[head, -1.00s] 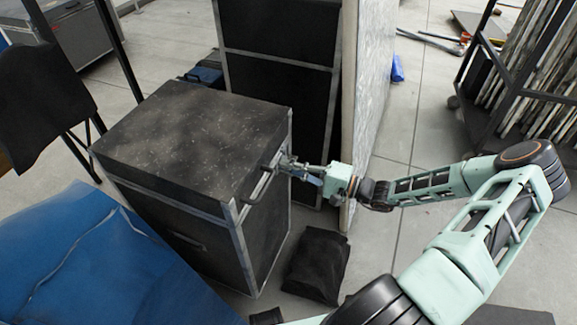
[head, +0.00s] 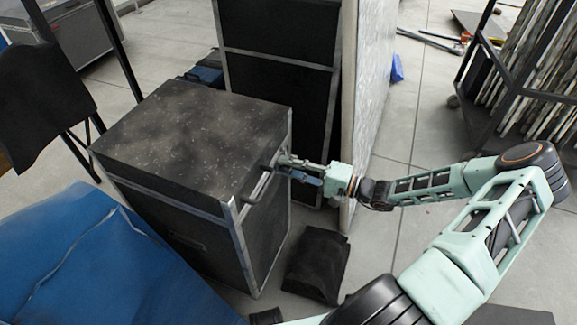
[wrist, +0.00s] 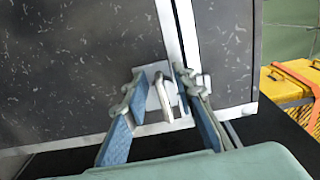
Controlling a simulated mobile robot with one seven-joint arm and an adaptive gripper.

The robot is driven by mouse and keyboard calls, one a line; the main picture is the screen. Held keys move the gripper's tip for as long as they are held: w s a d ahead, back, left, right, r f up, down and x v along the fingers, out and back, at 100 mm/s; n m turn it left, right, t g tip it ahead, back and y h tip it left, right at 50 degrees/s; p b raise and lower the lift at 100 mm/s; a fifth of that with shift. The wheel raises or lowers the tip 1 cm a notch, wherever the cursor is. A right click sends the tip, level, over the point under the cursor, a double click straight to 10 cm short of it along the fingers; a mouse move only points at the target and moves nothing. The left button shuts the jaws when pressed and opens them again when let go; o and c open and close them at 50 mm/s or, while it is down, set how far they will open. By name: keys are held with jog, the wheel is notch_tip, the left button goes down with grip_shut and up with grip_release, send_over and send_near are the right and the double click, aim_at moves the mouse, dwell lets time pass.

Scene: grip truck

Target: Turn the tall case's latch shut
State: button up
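The tall case (head: 180,140) is black with metal edges and a speckled top, and it stands left of my arm in the head view. A dark handle bar (head: 258,186) runs along its upper right edge. My gripper (head: 283,165) is at the case's right side near the top. In the wrist view, a pale metal latch (wrist: 165,98) with a plate and lever sits by a bright metal strip. My gripper (wrist: 160,76) is open there, one finger on each side of the latch lever. I cannot tell whether either finger touches it.
A larger black case (head: 280,75) and a pale upright panel (head: 365,100) stand behind my gripper. A dark bag (head: 317,263) lies on the floor below it. A blue sheet (head: 100,265) is at front left. Yellow boxes (wrist: 285,95) show at right in the wrist view.

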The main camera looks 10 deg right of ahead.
jog(key=v, duration=1.2)
dwell(0.3)
